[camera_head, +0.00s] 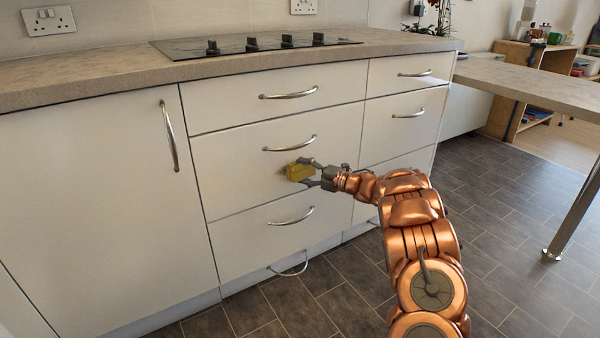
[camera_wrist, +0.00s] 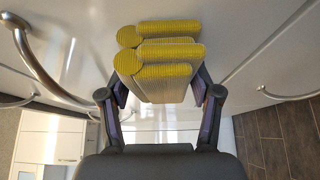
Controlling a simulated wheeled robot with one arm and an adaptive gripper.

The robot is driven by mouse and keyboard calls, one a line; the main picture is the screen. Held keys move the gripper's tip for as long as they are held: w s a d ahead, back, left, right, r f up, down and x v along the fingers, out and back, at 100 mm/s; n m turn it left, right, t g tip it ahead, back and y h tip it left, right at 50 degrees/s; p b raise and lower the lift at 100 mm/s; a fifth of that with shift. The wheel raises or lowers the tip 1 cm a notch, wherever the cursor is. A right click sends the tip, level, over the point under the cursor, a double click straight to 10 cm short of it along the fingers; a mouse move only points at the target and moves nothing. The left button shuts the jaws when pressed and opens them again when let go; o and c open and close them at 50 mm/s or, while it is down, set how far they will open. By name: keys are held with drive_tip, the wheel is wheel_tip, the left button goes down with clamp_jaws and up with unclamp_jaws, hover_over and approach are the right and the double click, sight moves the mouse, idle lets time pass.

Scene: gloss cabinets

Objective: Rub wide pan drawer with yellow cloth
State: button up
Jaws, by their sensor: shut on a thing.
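The yellow cloth (camera_head: 296,173) is a folded, thick bundle held in my gripper (camera_head: 308,172). In the wrist view the cloth (camera_wrist: 165,58) shows rolled yellow folds between both fingers of my gripper (camera_wrist: 163,94), which are shut on it. The cloth is at the white front of the middle wide drawer (camera_head: 238,170), below and near the right end of its curved metal handle (camera_head: 290,144). I cannot tell whether it touches the front. Wide drawers also lie above and below; which one the task names is not marked.
The lower wide drawer has a handle (camera_head: 292,217) below my gripper. A tall cabinet door (camera_head: 90,200) stands to the left, narrower drawers (camera_head: 405,100) to the right. A hob (camera_head: 255,45) sits on the worktop (camera_head: 110,72). The tiled floor (camera_head: 500,250) is open at right, beside a table leg (camera_head: 575,210).

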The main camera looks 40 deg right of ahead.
sight(293, 177)
drive_tip(key=shift+s+d, duration=0.2)
drive_tip(key=shift+d, duration=1.2)
drive_tip(key=shift+w, duration=0.15)
drive_tip(key=shift+a+f+b, duration=0.1)
drive_tip(key=shift+a+b, duration=0.4)
drive_tip(key=shift+a, duration=0.6)
drive_tip(key=shift+w+a+b, duration=0.15)
drive_tip(key=shift+a+b, duration=1.25)
drive_tip(key=shift+a, duration=1.6)
drive_tip(key=shift+w+a+b, duration=0.15)
drive_tip(key=shift+a+b, duration=0.2)
drive_tip(key=shift+a, duration=0.6)
drive_tip(key=shift+w+a+b, duration=0.15)
drive_tip(key=shift+a+b, duration=0.2)
drive_tip(key=shift+a, duration=0.6)
drive_tip(key=shift+s, duration=0.1)
drive_tip(key=shift+s+a, duration=0.15)
drive_tip(key=shift+s, duration=1.3)
drive_tip(key=shift+s+a, duration=0.1)
drive_tip(key=shift+s, duration=1.35)
